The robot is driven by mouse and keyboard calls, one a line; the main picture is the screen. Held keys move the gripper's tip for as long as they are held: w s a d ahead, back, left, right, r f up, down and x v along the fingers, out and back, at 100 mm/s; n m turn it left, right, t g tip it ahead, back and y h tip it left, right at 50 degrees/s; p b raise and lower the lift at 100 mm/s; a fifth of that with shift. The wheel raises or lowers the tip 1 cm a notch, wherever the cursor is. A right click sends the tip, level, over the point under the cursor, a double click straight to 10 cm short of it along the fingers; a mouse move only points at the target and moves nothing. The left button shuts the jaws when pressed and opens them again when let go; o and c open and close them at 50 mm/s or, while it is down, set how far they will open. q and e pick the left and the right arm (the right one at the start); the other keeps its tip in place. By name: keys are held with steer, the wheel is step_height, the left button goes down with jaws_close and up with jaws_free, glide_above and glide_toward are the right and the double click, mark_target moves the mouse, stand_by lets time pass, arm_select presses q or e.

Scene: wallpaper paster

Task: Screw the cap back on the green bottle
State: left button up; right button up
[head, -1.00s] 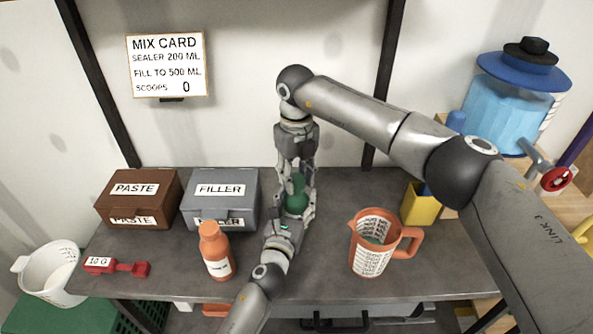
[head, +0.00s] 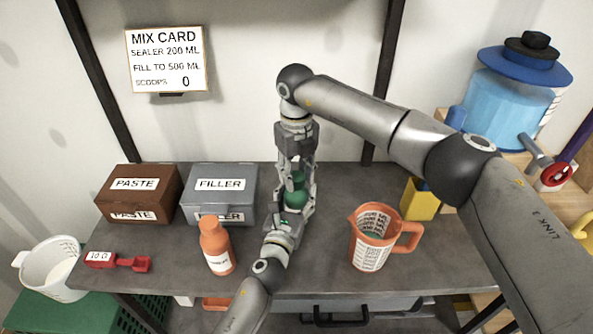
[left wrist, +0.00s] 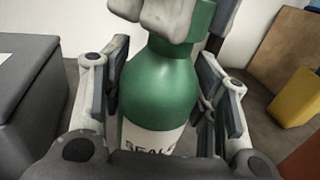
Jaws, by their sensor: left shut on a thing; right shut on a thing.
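The green bottle (head: 297,198) stands upright on the grey table, and its label shows in the left wrist view (left wrist: 160,90). My left gripper (head: 292,212) is shut on the bottle's body from the front, with a finger on each side. My right gripper (head: 298,178) points down from above and is shut on the green cap (head: 298,176) at the bottle's top. The right gripper's fingers partly cover the cap and neck, so I cannot tell how far the cap is seated.
An orange bottle (head: 216,246) stands left of my left arm. A paste box (head: 140,190) and filler box (head: 222,188) are behind it. An orange measuring jug (head: 370,248) and a yellow container (head: 420,199) stand to the right.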

steer(key=shift+f, duration=0.1)
steer(key=shift+m, duration=1.2)
steer(key=m, duration=0.4)
steer(key=shift+m, duration=0.3)
steer(key=m, duration=1.5)
steer(key=shift+m, duration=0.4)
steer(key=m, duration=0.4)
steer(key=shift+m, duration=0.3)
steer(key=m, duration=0.3)
